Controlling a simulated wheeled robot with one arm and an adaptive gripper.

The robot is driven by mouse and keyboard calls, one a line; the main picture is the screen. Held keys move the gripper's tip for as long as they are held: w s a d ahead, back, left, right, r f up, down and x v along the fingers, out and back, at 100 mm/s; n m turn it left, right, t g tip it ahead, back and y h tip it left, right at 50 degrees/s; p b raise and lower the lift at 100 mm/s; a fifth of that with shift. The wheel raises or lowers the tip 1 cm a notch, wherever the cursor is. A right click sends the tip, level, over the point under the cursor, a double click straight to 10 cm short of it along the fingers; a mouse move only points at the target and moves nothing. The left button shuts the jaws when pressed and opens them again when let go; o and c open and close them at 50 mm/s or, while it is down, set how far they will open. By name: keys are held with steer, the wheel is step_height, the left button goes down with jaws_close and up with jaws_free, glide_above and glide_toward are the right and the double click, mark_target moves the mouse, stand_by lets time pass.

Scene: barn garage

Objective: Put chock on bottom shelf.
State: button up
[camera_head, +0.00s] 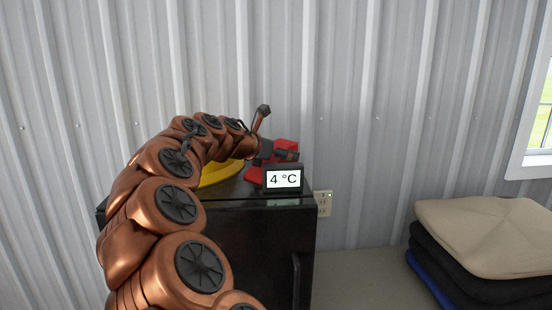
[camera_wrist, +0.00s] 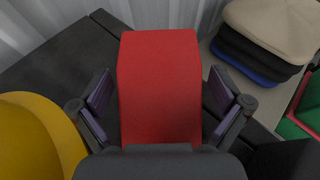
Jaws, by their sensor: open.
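A red block-shaped chock (camera_wrist: 159,85) stands on the black cabinet top in the wrist view. It shows in the head view as a red shape (camera_head: 286,145), partly covered by my gripper. My gripper (camera_wrist: 160,108) is open, with one finger on each side of the red chock. A gap shows between the chock and each finger pad. The chock's near lower end is hidden behind the gripper's body. No bottom shelf can be made out in either view.
The black cabinet (camera_head: 262,240) carries a small 4 °C display (camera_head: 284,179) at its front edge. A yellow rounded object (camera_wrist: 35,140) sits left of my gripper. Folded caps or cushions (camera_head: 490,235) are stacked at right. A ribbed metal wall (camera_head: 330,80) stands behind.

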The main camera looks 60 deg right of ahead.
steer(key=shift+d+f, duration=0.15)
steer(key=shift+d, duration=0.25)
steer(key=shift+c, duration=0.4)
steer(key=c, duration=1.7)
steer(key=shift+r+b, duration=0.5)
steer(key=shift+r, duration=4.55)
